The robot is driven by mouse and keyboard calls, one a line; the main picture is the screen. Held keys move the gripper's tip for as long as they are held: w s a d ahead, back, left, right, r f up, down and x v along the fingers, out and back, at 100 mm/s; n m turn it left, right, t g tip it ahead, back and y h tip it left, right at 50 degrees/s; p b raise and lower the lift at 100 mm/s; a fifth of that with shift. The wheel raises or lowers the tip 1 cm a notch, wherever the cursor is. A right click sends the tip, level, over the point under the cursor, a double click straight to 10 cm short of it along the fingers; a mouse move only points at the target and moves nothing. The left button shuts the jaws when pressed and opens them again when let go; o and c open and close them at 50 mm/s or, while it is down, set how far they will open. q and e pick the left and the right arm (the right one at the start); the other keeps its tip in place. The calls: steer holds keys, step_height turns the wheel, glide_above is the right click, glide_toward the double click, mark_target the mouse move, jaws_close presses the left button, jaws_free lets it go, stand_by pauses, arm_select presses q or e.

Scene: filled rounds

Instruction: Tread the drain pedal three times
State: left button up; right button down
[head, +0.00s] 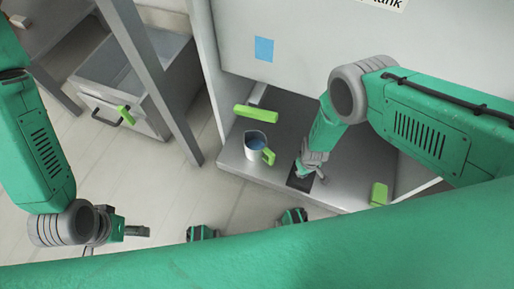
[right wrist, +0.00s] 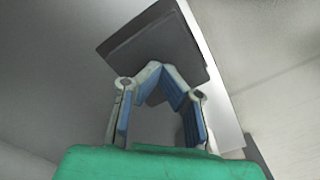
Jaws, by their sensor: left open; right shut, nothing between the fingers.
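A dark flat plate (head: 299,183) lies at the front of the grey metal shelf, and a green block (head: 379,193) sits further right at the shelf's front edge. No label shows which of them is the drain pedal. My right gripper (head: 309,172) is shut and empty, pointing down at the dark plate. In the right wrist view its fingers (right wrist: 158,72) meet in front of the dark plate (right wrist: 150,42); I cannot tell whether they touch it. My left gripper (head: 137,231) is open and empty, low at the left, away from the shelf.
A grey bin (head: 135,85) with a dark handle stands at the left. Floor between is clear.

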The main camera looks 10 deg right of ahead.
steer(key=shift+r+p, duration=2.15)
steer(key=shift+r, duration=0.85)
steer(key=shift+d+r, duration=0.25)
steer(key=shift+d, duration=0.1)
steer(key=shift+w+d+r+t+p, duration=0.1)
steer(key=shift+d+r+t+p, duration=0.25)
steer(key=shift+r+t+p, duration=0.2)
steer(key=shift+t+y, duration=0.45)
steer(key=shift+y, duration=0.05)
steer(key=f+b, duration=0.2)
steer(key=a+f+b, duration=0.1)
steer(key=f+b, duration=0.1)
steer(key=b, duration=0.1)
steer(key=shift+s+a+f, duration=0.15)
steer(key=shift+s+f, duration=0.05)
steer(key=shift+f, duration=0.05)
